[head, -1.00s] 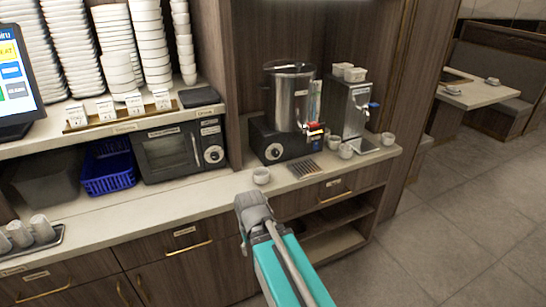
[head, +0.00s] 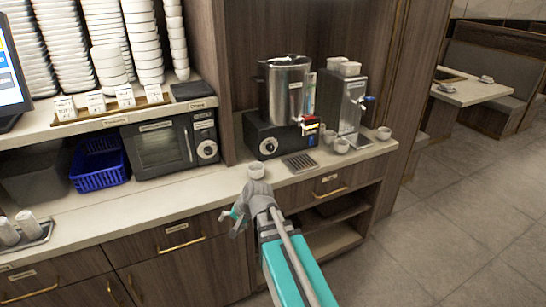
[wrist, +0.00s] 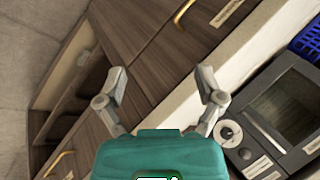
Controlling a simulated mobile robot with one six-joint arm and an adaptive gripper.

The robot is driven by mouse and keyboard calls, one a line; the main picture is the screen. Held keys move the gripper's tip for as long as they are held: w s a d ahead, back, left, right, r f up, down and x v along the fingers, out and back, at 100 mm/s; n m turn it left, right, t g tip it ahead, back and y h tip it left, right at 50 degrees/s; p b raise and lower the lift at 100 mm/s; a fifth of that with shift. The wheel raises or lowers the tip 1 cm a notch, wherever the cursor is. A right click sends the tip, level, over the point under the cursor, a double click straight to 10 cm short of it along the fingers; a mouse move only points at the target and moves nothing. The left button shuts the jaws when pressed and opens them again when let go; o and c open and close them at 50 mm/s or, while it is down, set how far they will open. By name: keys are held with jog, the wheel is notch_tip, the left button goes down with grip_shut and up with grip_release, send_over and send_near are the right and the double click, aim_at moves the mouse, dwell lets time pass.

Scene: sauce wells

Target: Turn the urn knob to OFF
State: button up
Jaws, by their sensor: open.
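The urn (head: 288,92) is a steel cylinder on a black base, with a red-handled tap at its front right. My gripper (head: 233,216) is in front of the counter's edge, below and left of the urn, apart from the knob. In the wrist view my gripper (wrist: 163,85) has its two fingers spread wide with nothing between them. The urn is not in the wrist view.
A microwave (head: 163,143) with its own dial stands left of the urn; it also shows in the wrist view (wrist: 272,120). A white cup (head: 256,170) stands near the counter edge by my gripper. A drip tray (head: 299,163), cups and a dispenser (head: 343,100) are at right.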

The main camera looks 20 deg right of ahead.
jog(key=w+d+m+t+y+b, duration=0.2)
jog(key=w+d+m+t+b, duration=0.25)
jog(key=w+m, duration=0.35)
jog(key=m+t+h+b, duration=0.65)
jog(key=m+t, duration=0.25)
jog(key=m, duration=1)
send_near(271, 149)
jog(key=s, duration=0.4)
jog(key=shift+a+h, duration=0.1)
jog(key=shift+h, duration=0.15)
jog(key=shift+w, duration=0.1)
jog(key=w, duration=1.3)
jog(key=shift+w, duration=0.3)
jog(key=c, duration=1.1)
jog(key=shift+c, duration=0.2)
